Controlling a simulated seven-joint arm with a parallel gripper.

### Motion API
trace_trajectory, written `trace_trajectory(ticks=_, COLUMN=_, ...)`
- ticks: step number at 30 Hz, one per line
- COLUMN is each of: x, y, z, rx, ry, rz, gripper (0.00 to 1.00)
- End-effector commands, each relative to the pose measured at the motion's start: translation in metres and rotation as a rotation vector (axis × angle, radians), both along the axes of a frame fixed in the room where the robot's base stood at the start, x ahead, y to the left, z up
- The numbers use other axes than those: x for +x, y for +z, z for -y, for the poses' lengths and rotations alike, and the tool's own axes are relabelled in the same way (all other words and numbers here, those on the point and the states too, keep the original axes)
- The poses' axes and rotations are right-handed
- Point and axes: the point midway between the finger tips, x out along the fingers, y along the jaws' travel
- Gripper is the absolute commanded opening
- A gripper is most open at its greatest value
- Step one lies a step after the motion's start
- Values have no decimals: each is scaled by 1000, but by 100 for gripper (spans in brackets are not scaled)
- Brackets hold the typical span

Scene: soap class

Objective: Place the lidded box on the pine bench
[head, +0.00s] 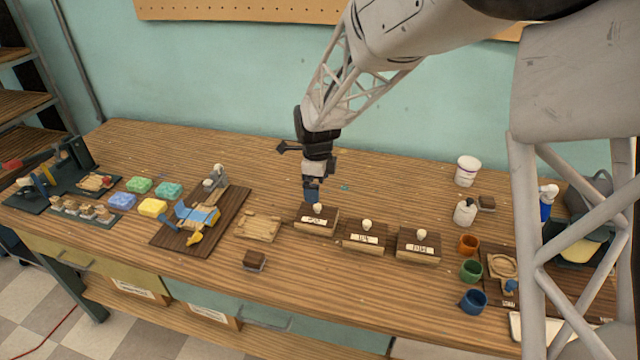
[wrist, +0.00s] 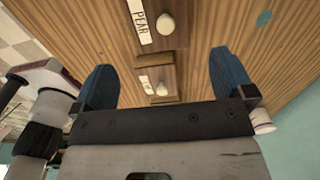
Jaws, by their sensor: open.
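Several small wooden boxes with labels and pale round knobs stand in a row on the worktop: a left one (head: 316,222), a middle one (head: 365,237) and a right one (head: 418,245). My gripper (head: 312,192) is open and empty, pointing down just above the left box. In the wrist view my gripper (wrist: 164,82) has its blue fingers spread apart. A box with a label reading PEAR (wrist: 150,30) and another labelled box (wrist: 158,87) show between and beyond them. A low pale wooden stand (head: 258,227), perhaps the pine bench, lies left of the row, with nothing on it.
A dark-edged board with a blue and yellow item (head: 195,220) is to the left, beside coloured sponges (head: 138,185). Cups (head: 470,270) and a white bottle (head: 465,211) stand to the right.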

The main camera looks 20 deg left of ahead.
Motion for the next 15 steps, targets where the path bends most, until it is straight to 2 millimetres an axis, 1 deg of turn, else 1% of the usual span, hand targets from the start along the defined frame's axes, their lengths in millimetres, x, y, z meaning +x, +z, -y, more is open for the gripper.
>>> trace_trajectory(ticks=10, x=0, y=1, z=1, rx=0, ry=2, rz=1, gripper=100)
trace_trajectory(ticks=13, x=-1, y=5, z=6, rx=2, ry=15, rz=3, gripper=100)
trace_trajectory(ticks=15, x=-2, y=10, z=13, rx=3, ry=33, rz=6, gripper=100)
